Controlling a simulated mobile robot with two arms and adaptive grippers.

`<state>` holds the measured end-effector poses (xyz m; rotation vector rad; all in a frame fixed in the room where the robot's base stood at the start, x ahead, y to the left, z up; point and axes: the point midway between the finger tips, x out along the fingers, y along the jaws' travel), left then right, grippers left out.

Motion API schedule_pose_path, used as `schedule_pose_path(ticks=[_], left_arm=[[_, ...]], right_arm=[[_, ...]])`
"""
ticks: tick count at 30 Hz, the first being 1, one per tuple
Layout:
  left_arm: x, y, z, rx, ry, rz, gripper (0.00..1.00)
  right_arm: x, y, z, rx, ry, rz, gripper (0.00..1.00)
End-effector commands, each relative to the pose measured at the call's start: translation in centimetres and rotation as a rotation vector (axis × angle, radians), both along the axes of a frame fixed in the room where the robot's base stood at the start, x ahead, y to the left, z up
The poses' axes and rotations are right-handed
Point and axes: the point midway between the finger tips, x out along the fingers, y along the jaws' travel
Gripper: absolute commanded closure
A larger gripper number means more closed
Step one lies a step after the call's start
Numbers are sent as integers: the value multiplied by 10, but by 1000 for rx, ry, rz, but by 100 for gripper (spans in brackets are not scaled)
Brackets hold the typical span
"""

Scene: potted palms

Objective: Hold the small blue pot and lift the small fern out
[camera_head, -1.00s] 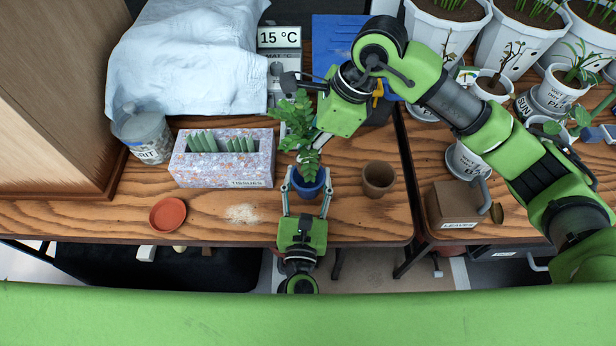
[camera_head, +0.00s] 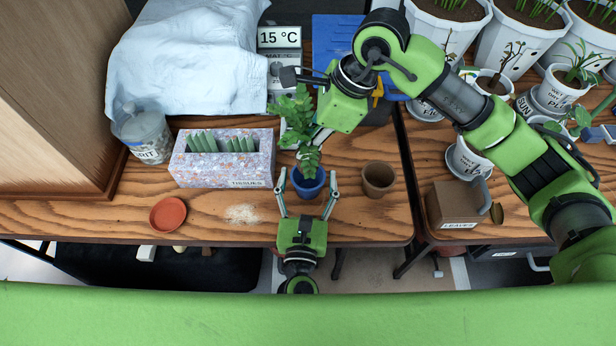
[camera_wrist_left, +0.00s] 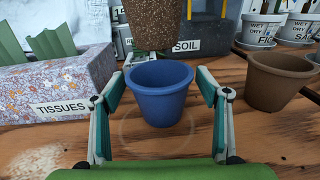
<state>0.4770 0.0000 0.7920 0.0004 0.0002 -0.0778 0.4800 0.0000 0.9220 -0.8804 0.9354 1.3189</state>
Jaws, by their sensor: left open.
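The small blue pot (camera_head: 308,187) stands upright on the wooden bench. It also shows in the left wrist view (camera_wrist_left: 160,95). The small fern (camera_head: 297,118) is above it, and its brown root ball (camera_wrist_left: 153,24) hangs clear of the rim in the left wrist view. My right gripper (camera_head: 314,142) is at the fern's lower leaves and appears to hold it; its fingertips are partly hidden by leaves. My left gripper (camera_head: 307,176) is open, with one finger on each side of the blue pot and small gaps between.
An empty brown pot (camera_head: 378,180) stands to the right. A tissue box (camera_head: 222,170) with green plant labels is at left. A terracotta saucer (camera_head: 167,214) and spilled grit (camera_head: 241,213) lie at front left. A small cardboard box (camera_head: 452,205) is further right.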

Motion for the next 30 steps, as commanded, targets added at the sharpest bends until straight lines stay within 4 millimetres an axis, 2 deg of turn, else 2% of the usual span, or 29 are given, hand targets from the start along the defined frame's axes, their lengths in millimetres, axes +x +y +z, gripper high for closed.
schedule_pose_path(ticks=[5,12,16,21,30], left_arm=[[-27,2,-2,1,5,-2,32],[-79,6,-2,2,4,-3,32],[-100,8,-1,1,3,-2,32],[-115,9,-1,1,1,-1,32],[-117,9,0,0,1,0,32]], right_arm=[[0,0,0,0,0,0,100],[0,0,0,0,0,0,100],[0,0,0,0,0,0,100],[0,0,0,0,0,0,100],[0,0,0,0,0,0,100]])
